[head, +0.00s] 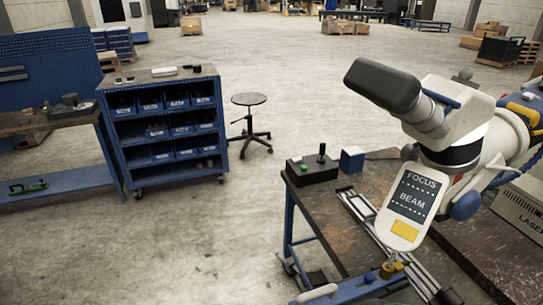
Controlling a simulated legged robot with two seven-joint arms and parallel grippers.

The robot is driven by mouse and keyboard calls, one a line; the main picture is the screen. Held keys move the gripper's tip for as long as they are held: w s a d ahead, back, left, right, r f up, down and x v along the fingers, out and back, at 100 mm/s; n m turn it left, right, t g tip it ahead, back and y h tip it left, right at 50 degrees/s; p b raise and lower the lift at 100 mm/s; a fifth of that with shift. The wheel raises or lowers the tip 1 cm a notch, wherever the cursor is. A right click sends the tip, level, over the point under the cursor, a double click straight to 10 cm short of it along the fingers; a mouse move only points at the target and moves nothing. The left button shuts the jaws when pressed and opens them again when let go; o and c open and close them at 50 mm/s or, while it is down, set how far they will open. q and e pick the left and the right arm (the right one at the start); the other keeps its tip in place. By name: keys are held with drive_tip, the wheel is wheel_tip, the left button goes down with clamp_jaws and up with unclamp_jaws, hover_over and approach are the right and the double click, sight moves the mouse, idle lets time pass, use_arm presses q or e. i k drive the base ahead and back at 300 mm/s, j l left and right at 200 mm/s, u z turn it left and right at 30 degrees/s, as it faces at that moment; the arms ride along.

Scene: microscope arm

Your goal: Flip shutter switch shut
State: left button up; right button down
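A white and grey microscope head (460,115) with a dark grey eyepiece (385,86) stands on the right. A panel (412,205) hangs on its front, marked FOCUS and BEAM, with dotted lines and a yellow patch (404,230). A black box with an upright knob (313,169) sits at the far left corner of the workbench (375,175). Neither of my grippers is in view.
A small blue box (352,158) stands beside the black box. Metal rails (362,212) lie along the bench. A white housing marked LASER (522,208) is at the right edge.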

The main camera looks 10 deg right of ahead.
sight(295, 161)
drive_tip(key=i+j, duration=0.35)
drive_tip(key=i, duration=0.15)
drive_tip(key=i+j+u, duration=0.1)
drive_tip(key=i+j, duration=0.3)
drive_tip(key=i+j+u, duration=0.1)
drive_tip(key=i+j, duration=0.2)
drive_tip(key=i, duration=0.3)
